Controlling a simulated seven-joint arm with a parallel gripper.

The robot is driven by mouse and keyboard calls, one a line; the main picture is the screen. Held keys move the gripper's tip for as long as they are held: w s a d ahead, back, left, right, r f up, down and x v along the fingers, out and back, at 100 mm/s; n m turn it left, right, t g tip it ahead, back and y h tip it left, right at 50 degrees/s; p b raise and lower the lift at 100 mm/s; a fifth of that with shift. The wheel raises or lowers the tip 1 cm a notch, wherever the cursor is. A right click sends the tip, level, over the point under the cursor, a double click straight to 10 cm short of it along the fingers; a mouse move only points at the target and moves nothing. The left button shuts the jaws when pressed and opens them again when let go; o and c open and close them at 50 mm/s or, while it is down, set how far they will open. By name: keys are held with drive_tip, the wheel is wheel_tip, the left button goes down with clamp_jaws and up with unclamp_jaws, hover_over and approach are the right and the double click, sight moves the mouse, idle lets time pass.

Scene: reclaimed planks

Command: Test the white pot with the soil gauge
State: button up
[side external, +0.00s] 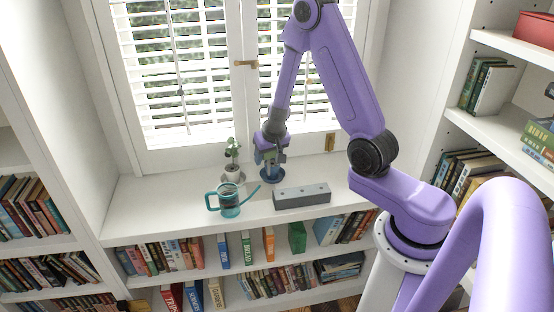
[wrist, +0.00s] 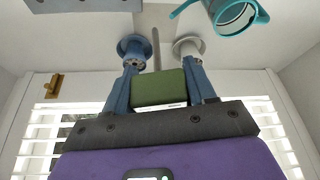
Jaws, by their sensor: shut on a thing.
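The white pot (side external: 232,176) holds a small leafy plant and stands on the white ledge by the window. In the wrist view the white pot (wrist: 189,45) is right of the blue pot (wrist: 133,46). My gripper (side external: 270,157) is above the blue pot (side external: 271,176) in the side view, to the right of the white pot. In the wrist view my gripper (wrist: 160,92) is shut on the soil gauge (wrist: 158,90), a green block with a thin grey rod. The rod shows between the two pots; I cannot tell whether its tip touches anything.
A teal watering can (side external: 228,201) stands in front of the white pot, its spout pointing right. A grey block with holes (side external: 301,196) lies on the ledge to the right. Shuttered windows (side external: 180,75) are behind. Bookshelves are below and at both sides.

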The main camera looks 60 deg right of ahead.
drive_tip(key=shift+w+a+r+n+y, duration=0.2)
drive_tip(key=shift+w+a+r+n, duration=0.1)
drive_tip(key=shift+a+r+n, duration=0.3)
drive_tip(key=shift+w+a+r+n+y, duration=0.25)
drive_tip(key=shift+a+r+n, duration=0.15)
drive_tip(key=shift+a+r, duration=0.25)
drive_tip(key=shift+w+a+r+n+y, duration=0.55)
drive_tip(key=shift+w+a+r+n, duration=0.65)
drive_tip(key=shift+r+n, duration=0.7)
drive_tip(key=w+d+f+m, duration=0.1)
drive_tip(key=w+d+f, duration=0.3)
drive_tip(key=w, duration=0.4)
drive_tip(key=w+d+f+m, duration=0.1)
drive_tip(key=w+d+f, duration=0.3)
drive_tip(key=w, duration=0.4)
drive_tip(key=shift+d+f+m+h, duration=0.15)
drive_tip(key=shift+d+m+h, duration=0.15)
drive_tip(key=shift+h, duration=0.1)
drive_tip(key=shift+a, duration=0.1)
drive_tip(key=shift+f, duration=1.75)
